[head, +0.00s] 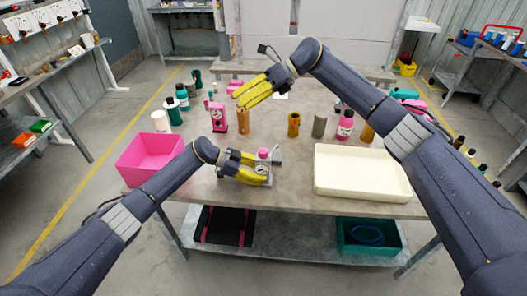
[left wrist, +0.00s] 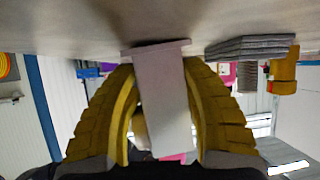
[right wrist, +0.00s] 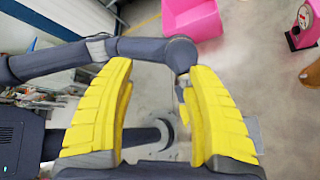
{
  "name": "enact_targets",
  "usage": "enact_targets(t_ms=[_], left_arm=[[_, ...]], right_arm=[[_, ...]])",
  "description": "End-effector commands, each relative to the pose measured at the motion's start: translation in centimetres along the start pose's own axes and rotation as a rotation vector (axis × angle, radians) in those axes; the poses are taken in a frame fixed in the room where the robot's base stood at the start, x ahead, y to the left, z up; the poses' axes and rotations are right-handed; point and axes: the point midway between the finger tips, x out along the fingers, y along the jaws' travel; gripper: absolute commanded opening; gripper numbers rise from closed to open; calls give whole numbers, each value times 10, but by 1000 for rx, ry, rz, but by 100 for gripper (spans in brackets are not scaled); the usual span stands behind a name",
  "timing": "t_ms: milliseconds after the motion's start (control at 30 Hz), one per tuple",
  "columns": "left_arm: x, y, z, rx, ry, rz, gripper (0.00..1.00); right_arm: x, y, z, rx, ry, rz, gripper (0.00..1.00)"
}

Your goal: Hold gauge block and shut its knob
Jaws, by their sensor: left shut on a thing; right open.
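The gauge block in the head view has a round white dial (head: 262,168) and a pink knob (head: 263,154) on top. It stands near the table's front edge. My left gripper (head: 257,172) is shut on it, with yellow fingers along its sides. In the left wrist view its grey body (left wrist: 163,95) is between the fingers, and a bit of pink (left wrist: 174,157) shows at the bottom. How far the knob is turned cannot be told. My right gripper (head: 239,98) is open and empty, raised above the table's back left; its spread fingers also show in the right wrist view (right wrist: 160,68).
A pink bin (head: 150,165) stands left and a cream tray (head: 360,190) right on the table (head: 290,180). Behind are a pink gauge unit (head: 218,118), orange parts (head: 294,125), a grey cylinder (head: 319,125) and several bottles (head: 345,125). Mid-table is partly clear.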

Motion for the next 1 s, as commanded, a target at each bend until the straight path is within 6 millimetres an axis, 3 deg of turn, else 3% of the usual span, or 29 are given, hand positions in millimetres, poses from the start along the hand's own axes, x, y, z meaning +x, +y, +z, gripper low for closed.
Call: enact_targets(t_ms=[100, 200, 500, 767, 1000], left_arm=[[0, 0, 0, 0, 0, 0, 27], [0, 0, 0, 0, 0, 0, 27], [0, 0, 0, 0, 0, 0, 27], [0, 0, 0, 0, 0, 0, 27], [0, 0, 0, 0, 0, 0, 27]], right_arm=[[19, -2, -18, -63, 203, -107, 54], [24, -8, -35, -104, 362, -200, 54], [4, -32, -70, -170, 712, -443, 54], [-14, -42, -79, -183, 835, -543, 54], [-5, -55, -95, -184, 852, -552, 54]])
